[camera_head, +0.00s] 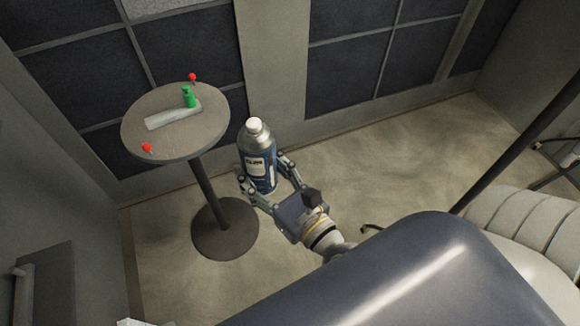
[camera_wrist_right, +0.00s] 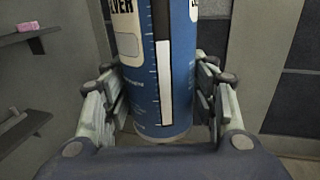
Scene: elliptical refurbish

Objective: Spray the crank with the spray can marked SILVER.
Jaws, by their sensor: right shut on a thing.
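My right gripper (camera_head: 272,190) is shut on a blue spray can (camera_head: 262,170) with a silver shoulder and white cap. The can is upright, held in the air to the right of the round table. On the table lies a pale flat bar (camera_head: 172,116) with a green upright piece (camera_head: 188,97) at one end; I cannot tell for sure that this is the crank. My left gripper is not in view.
The round grey table (camera_head: 205,140) stands on one post with a disc foot (camera_head: 225,230). Two red-topped pieces (camera_head: 193,77) (camera_head: 147,148) are at its rim. Panelled walls are close behind. In the right wrist view, wall shelves (camera_wrist_right: 25,128) show at left, one with a pink item (camera_wrist_right: 28,27).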

